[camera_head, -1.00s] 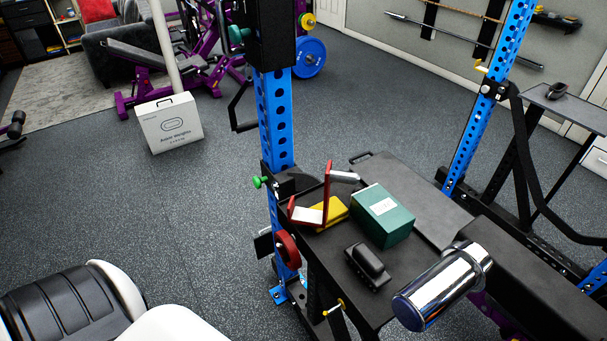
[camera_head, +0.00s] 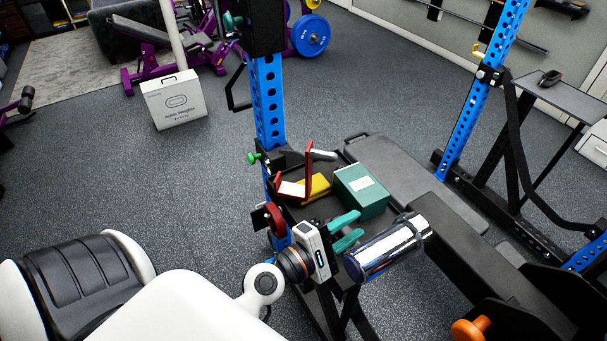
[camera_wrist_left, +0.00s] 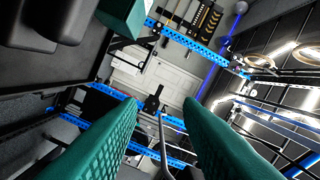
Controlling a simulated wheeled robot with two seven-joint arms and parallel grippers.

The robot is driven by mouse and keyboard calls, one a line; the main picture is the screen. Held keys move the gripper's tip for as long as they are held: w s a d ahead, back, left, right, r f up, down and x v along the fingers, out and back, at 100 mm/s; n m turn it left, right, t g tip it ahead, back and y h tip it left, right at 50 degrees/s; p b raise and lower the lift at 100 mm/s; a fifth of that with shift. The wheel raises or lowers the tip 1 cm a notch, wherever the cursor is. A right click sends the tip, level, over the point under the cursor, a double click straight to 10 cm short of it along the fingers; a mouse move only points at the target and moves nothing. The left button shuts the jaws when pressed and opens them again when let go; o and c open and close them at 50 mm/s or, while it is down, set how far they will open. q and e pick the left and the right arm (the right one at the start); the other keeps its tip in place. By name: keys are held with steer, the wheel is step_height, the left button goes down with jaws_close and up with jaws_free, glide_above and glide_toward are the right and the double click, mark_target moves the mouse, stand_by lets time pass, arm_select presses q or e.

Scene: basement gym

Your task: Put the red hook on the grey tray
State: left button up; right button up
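The red hook (camera_head: 309,172), an angled piece with pale inner faces, stands on the dark tabletop beside the blue post, against a yellow block (camera_head: 315,186). My left gripper (camera_head: 360,225) has teal fingers that are apart with nothing between them. It is over the front of the tabletop, nearer than the hook and clear of it. Its fingers fill the lower left wrist view (camera_wrist_left: 160,103); I cannot make out the hook there. A flat grey surface (camera_head: 535,90) at the right may be the grey tray; I cannot be sure. My right gripper is not in view.
A green box (camera_head: 362,190) stands right of the hook; its corner shows in the left wrist view (camera_wrist_left: 122,15). A chrome cylinder (camera_head: 388,250) is close right of my gripper. Blue posts (camera_head: 268,105) rise behind. A dark object (camera_head: 550,78) sits on the right-hand grey surface.

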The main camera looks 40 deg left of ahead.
arm_select(q)
steer(key=w+a+n+t+y, duration=0.1)
steer(key=a+n+t+y, duration=0.1)
steer(key=a+n+y, duration=0.8)
steer(key=n+g+y, duration=0.2)
steer(key=n, duration=0.8)
glide_toward(311, 170)
steer(key=shift+n, duration=0.3)
steer(key=x, duration=0.3)
steer(key=f+p+x, duration=0.1)
steer(key=x, duration=0.3)
steer(key=p+x, duration=0.1)
steer(key=x, duration=0.3)
steer(key=shift+w+a+f, duration=0.1)
steer(key=shift+a+f, duration=0.1)
steer(key=shift+a, duration=0.05)
steer(key=shift+r, duration=0.1)
steer(key=shift+c, duration=1.1)
jaws_close()
